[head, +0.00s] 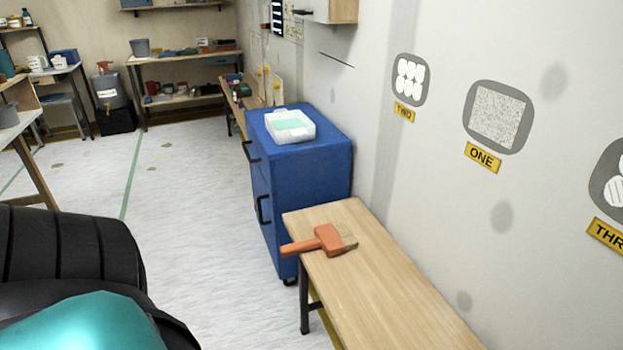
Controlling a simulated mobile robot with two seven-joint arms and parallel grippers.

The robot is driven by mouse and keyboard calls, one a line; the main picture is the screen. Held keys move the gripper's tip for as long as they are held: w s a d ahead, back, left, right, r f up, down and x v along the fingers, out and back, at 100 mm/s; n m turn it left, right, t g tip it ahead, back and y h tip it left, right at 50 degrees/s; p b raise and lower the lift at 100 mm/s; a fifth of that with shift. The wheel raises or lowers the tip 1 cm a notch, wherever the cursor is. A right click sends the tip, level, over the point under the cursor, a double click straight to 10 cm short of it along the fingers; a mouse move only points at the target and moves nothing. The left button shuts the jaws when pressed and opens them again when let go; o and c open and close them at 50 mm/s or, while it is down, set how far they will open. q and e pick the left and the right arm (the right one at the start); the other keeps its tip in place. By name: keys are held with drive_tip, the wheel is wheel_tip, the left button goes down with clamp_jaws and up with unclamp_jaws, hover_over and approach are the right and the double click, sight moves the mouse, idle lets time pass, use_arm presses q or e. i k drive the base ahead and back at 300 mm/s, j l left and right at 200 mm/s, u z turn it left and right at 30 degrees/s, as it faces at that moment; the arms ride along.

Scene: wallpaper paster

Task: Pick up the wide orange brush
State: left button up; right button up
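The wide orange brush (327,238) lies flat near the far end of a wooden bench (385,288). Its handle points left and sticks out a little past the bench's left edge. Its tan bristles point right, toward the wall. Nothing is touching it except the bench. Neither of my grippers shows in the head view. Black and teal parts at the lower left look like my own arm, with no fingers visible.
A blue cabinet (305,172) stands just beyond the bench, with a white tray (304,130) holding something teal on top. The wall with signs (483,157) runs along the bench's right side. The floor (190,215) left of the bench is open.

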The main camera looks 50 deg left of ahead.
sight(335, 239)
drive_tip(key=u, duration=1.45)
